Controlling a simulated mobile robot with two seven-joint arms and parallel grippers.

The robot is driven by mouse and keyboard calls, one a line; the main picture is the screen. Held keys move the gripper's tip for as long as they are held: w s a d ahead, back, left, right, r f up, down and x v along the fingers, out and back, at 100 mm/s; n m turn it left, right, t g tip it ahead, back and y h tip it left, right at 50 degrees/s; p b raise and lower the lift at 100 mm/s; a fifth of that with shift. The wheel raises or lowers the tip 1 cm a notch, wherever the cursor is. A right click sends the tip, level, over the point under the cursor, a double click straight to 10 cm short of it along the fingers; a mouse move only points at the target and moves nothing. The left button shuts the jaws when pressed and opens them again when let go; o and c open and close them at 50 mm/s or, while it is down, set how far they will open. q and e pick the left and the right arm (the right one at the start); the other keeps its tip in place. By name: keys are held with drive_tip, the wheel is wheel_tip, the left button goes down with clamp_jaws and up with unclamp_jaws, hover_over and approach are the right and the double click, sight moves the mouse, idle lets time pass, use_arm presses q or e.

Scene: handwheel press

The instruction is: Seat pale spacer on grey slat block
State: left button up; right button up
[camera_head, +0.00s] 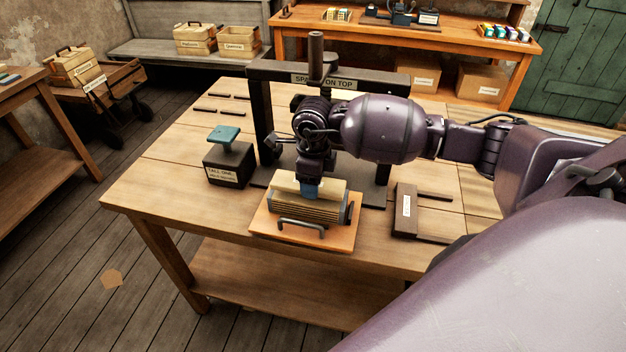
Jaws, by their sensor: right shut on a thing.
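The pale spacer (334,193) is a cream slab, partly hidden by my right gripper (311,189), which is shut on it from above. The spacer is directly over the grey slat block (309,211), lined up along its length. I cannot tell whether a thin gap is left between them. The slat block lies on an orange board (273,235) with a dark handle (301,229) in front. My left gripper is out of view.
The dark press frame (264,120), with a partly covered sign, rises behind my right gripper. A dark labelled block with a teal-topped piece (225,136) stands at left. A dark brown labelled block (405,211) lies at right. The table's front left is clear.

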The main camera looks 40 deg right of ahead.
drive_tip(key=shift+f+b, duration=0.35)
drive_tip(key=shift+f, duration=0.2)
idle(0.4)
drive_tip(key=shift+f, duration=0.25)
drive_tip(key=shift+f+b, duration=0.35)
drive_tip(key=shift+b, duration=0.1)
drive_tip(key=o, duration=1.1)
drive_tip(key=shift+c, duration=0.2)
drive_tip(key=shift+r, duration=0.1)
